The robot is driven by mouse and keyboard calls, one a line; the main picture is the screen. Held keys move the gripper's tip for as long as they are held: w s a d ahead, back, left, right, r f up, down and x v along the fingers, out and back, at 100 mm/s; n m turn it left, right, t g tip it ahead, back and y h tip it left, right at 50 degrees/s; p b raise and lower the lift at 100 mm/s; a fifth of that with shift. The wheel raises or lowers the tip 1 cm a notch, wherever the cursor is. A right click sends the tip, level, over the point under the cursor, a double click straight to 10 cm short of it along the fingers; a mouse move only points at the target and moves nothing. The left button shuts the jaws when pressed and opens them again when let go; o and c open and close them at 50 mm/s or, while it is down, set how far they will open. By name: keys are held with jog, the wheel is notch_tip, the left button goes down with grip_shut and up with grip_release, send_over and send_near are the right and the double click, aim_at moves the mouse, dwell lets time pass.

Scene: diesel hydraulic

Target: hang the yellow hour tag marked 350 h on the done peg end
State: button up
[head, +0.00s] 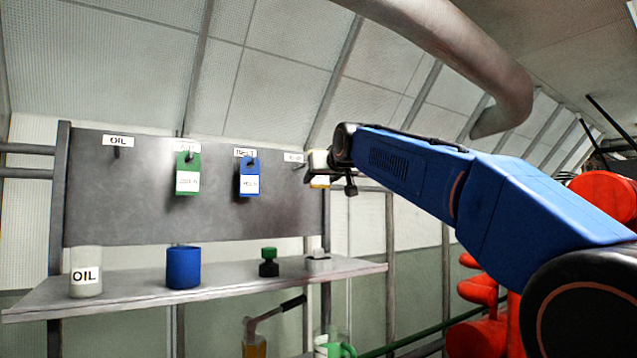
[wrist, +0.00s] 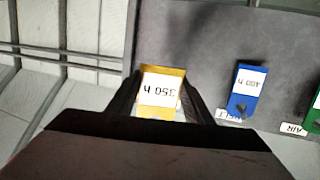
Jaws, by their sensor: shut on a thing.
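The yellow hour tag (wrist: 160,90) is between the fingers of my gripper (wrist: 160,100) in the wrist view, its 350 h label upside down there. The rightmost peg (head: 299,166), under a small label too blurred to read, is just left of my gripper. Whether the tag touches that peg cannot be told; the peg is hidden in the wrist view.
The grey board (head: 215,225) carries a green tag (head: 187,174) and a blue tag (head: 249,178); the OIL peg (head: 117,152) is empty. A shelf (head: 130,303) below holds a white OIL cup (head: 86,272), a blue cup (head: 184,268) and small parts. A thick pipe (head: 450,40) runs overhead.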

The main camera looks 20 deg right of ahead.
jog(key=shift+w+a+f, duration=0.1)
jog(key=shift+w+a, duration=0.35)
jog(key=shift+w, duration=1.05)
jog(key=shift+w+a+f, duration=0.15)
jog(key=shift+w+a, duration=0.35)
jog(key=shift+w, duration=0.95)
jog(key=shift+w+a+f, duration=0.1)
jog(key=shift+w+a, duration=0.35)
jog(key=shift+w, duration=1.05)
jog(key=shift+c, duration=0.4)
jog(key=shift+w+a+f, duration=0.15)
jog(key=shift+w+f, duration=0.35)
jog(key=shift+w, duration=0.05)
jog(key=shift+f, duration=0.1)
jog(key=o, duration=1.1)
jog(key=a+v, duration=0.1)
jog(key=v, duration=1.6)
jog(key=shift+s+d, duration=0.2)
jog(key=shift+d, duration=0.25)
